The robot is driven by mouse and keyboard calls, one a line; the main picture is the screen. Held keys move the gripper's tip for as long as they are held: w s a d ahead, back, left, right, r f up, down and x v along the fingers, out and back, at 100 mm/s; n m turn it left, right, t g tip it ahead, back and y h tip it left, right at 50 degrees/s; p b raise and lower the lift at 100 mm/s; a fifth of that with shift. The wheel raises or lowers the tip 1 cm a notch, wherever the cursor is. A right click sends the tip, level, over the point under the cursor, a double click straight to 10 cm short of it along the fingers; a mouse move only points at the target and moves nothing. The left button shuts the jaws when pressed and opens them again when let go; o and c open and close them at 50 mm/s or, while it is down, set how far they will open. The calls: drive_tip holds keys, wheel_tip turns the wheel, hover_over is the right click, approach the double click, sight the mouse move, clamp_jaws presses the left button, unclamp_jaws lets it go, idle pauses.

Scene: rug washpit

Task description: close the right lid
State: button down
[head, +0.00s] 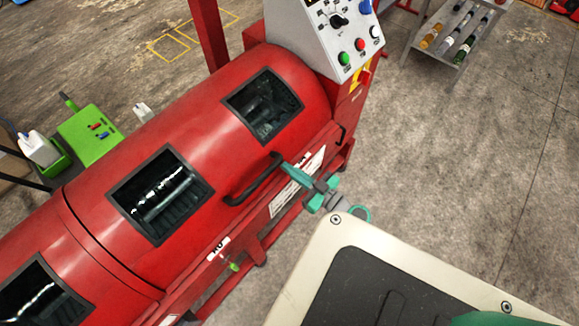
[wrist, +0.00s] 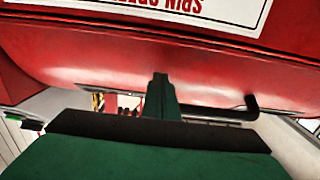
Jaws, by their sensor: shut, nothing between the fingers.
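The right lid (head: 215,135) is the curved red cover with two dark-framed windows in the head view. It lies down over the drum, its surface roughly in line with the neighbouring left cover (head: 65,255). I cannot tell whether a thin gap is left at its lower edge. Its black bar handle (head: 250,182) is on the front, near the lower edge. My gripper (head: 285,166) is shut and empty, its tip close to the handle's right end; contact is unclear. In the wrist view my gripper (wrist: 160,80) points at a red surface (wrist: 90,60) of the machine.
A control panel (head: 335,30) with coloured buttons stands at the machine's right end. A grey shelf with bottles (head: 455,35) is at the upper right. A green container (head: 88,135) is behind the machine at left. The concrete floor (head: 450,150) at right is clear.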

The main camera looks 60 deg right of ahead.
drive_tip(key=s+a, duration=0.2)
drive_tip(key=s, duration=0.8)
drive_tip(key=shift+s, duration=0.35)
drive_tip(key=shift+r, duration=0.1)
drive_tip(key=w+a+f+m+g+y, duration=0.1)
drive_tip(key=w+a+f+m+g, duration=0.1)
drive_tip(key=w+a+f+g, duration=0.55)
drive_tip(key=s+a+f, duration=0.2)
drive_tip(key=a+f, duration=0.5)
drive_tip(key=a, duration=0.6)
drive_tip(key=s+a+r+n+t+y, duration=0.1)
drive_tip(key=s+a+r+n+t, duration=0.1)
drive_tip(key=a+r, duration=0.7)
drive_tip(key=s+a+r+n+t+y, duration=0.1)
drive_tip(key=s+a+r+n+t, duration=0.1)
drive_tip(key=a+r, duration=0.7)
wheel_tip(320, 180, up, 3)
drive_tip(key=shift+s+r+t, duration=0.1)
drive_tip(key=shift+s+t, duration=0.35)
drive_tip(key=shift+t, duration=0.3)
